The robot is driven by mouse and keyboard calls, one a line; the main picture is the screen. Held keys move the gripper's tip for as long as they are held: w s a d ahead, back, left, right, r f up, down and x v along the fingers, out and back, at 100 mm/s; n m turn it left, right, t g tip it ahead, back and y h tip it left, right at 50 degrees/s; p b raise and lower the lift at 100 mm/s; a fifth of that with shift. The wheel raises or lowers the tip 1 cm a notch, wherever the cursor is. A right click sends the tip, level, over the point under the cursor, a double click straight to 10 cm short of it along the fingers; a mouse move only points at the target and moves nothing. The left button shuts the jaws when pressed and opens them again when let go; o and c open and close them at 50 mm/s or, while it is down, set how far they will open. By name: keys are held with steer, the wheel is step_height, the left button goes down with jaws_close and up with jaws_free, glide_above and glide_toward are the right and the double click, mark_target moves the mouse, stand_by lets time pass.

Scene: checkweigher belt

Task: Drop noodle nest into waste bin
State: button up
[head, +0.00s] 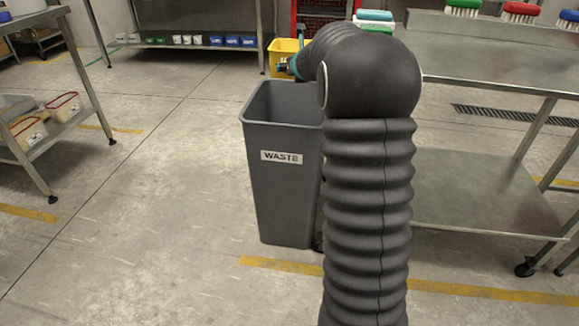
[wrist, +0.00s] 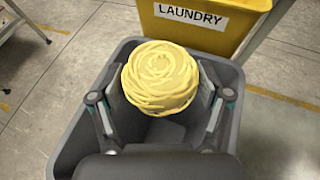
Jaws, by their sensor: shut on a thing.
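The noodle nest (wrist: 160,78) is a round, yellow coil of pasta in the wrist view. My gripper (wrist: 162,100) is shut on it, with one finger on each side. The nest is held over the open mouth of the grey waste bin (wrist: 62,150), whose rim surrounds it in that view. In the head view the waste bin (head: 284,192) stands upright on the floor with a WASTE label. My arm covers its right side there. The nest and the fingertips are hidden in the head view.
A yellow laundry bin (wrist: 200,22) stands just behind the waste bin. A steel table (head: 480,70) with brushes is at the right, and a steel rack (head: 50,130) is at the left. The floor left of the bin is clear.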

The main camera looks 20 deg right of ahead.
step_height(320, 180, down, 5)
steer(key=b, duration=0.4)
steer(key=shift+r, duration=0.15)
steer(key=o, duration=1.2)
steer(key=shift+s+r, duration=0.1)
steer(key=v, duration=1.1)
steer(key=shift+s+a, duration=0.2)
steer(key=shift+s, duration=0.15)
steer(key=shift+r, duration=0.15)
